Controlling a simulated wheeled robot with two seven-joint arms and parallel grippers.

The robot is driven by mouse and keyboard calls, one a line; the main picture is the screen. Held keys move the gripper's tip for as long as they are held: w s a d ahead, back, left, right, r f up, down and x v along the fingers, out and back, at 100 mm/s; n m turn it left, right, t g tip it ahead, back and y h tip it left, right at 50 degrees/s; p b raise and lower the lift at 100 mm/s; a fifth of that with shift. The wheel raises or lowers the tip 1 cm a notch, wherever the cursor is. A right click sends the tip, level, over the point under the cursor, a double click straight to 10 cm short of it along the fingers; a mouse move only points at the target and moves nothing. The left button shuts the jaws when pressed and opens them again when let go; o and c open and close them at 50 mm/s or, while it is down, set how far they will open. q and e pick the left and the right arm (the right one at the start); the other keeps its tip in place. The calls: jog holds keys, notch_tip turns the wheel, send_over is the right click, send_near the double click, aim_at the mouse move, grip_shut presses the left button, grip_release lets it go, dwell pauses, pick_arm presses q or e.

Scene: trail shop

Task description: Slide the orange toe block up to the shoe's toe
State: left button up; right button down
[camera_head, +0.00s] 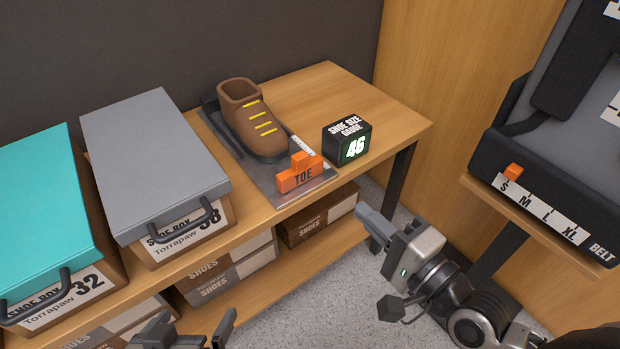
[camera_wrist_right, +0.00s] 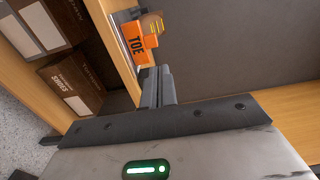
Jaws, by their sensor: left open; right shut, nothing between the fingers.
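The brown shoe (camera_head: 252,122) with yellow laces stands on the grey measuring plate (camera_head: 262,178) on the wooden bench, toe toward the front. The orange toe block (camera_head: 303,174), marked TOE, sits on the plate's front end, close to the shoe's toe. I cannot tell whether they touch. The block also shows in the right wrist view (camera_wrist_right: 137,42), beyond my fingertips. My right gripper (camera_head: 364,214) is shut and empty, off the bench's front edge, right of and apart from the block. My left gripper (camera_head: 188,330) is open and empty at the bottom edge, below the grey shoe box.
The shoe size gauge (camera_head: 347,143) reads 46, right of the plate. A grey-lidded box (camera_head: 155,165) and a teal-lidded box (camera_head: 45,210) stand on the left. Brown boxes (camera_head: 230,272) fill the lower shelf. A belt sizing stand (camera_head: 540,200) is at right.

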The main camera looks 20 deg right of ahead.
aim_at(302, 162)
jog(key=x, duration=0.4)
jog(key=f+b+x, duration=0.1)
jog(key=x, duration=0.3)
jog(key=f+x, duration=0.1)
jog(key=x, duration=0.4)
jog(key=shift+b, duration=0.3)
pick_arm(q)
jog(key=shift+w+d+f+g, duration=0.1)
jog(key=shift+d+f+g, duration=0.1)
jog(key=shift+f, duration=0.75)
jog(key=shift+d+f+g, duration=0.1)
jog(key=shift+d+f, duration=0.1)
jog(key=shift+f, duration=0.7)
pick_arm(e)
jog(key=shift+w+a, duration=0.15)
jog(key=shift+w, duration=0.4)
